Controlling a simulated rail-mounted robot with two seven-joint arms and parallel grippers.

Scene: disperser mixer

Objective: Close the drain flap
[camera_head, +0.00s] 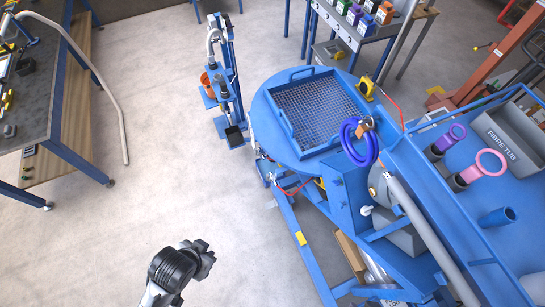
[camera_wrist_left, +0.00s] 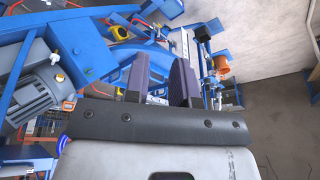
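The blue mixer (camera_head: 262,125) has a round top with a mesh grate (camera_head: 318,108) set in it. It stands right of the middle in the head view. I cannot make out its drain flap for certain in either view. My left gripper (camera_head: 207,262) hangs over bare floor at the bottom of the head view, left of the mixer's blue legs and apart from them. In the left wrist view its two dark fingers (camera_wrist_left: 161,75) stand apart with nothing held between them. Blue frame parts show beyond the fingers. My right gripper is in neither view.
A grey motor (camera_wrist_left: 40,90) shows at the left of the wrist view. A blue stand with an orange cup (camera_head: 207,82) is behind the mixer's left side. A workbench (camera_head: 35,85) stands at the left.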

